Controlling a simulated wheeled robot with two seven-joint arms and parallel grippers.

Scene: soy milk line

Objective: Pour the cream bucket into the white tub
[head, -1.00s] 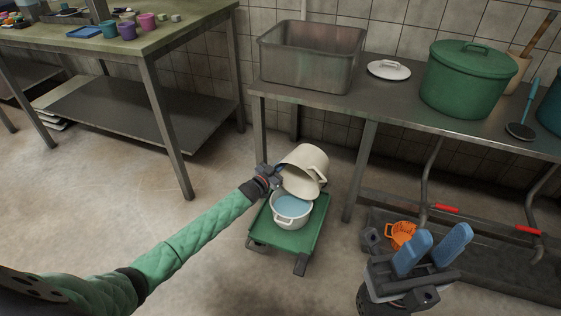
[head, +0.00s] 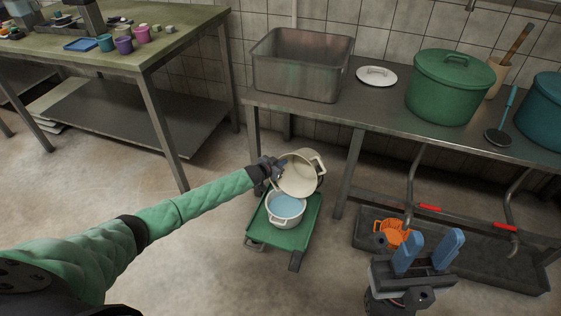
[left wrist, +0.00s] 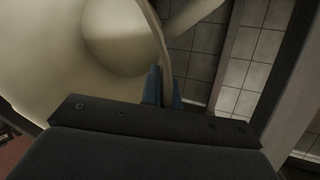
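The cream bucket (head: 299,176) is tipped on its side above the white tub (head: 284,222), its mouth facing toward me and down. My left gripper (head: 277,171) is shut on the bucket's rim; in the left wrist view its blue fingers (left wrist: 163,88) pinch the rim of the bucket (left wrist: 110,35). The bucket's inside looks bare there. The white tub stands upright on a green cart (head: 258,230) and holds pale blue liquid (head: 285,206). No falling stream is visible. My right gripper (head: 427,252) is open and empty at the lower right, its blue fingers apart.
A steel table (head: 330,105) behind the cart bears a metal basin (head: 302,68), a white lid (head: 376,76), a green pot (head: 452,88) and a ladle (head: 500,133). An orange basket (head: 392,233) sits in a dark floor tray (head: 480,259). Floor left of the cart is clear.

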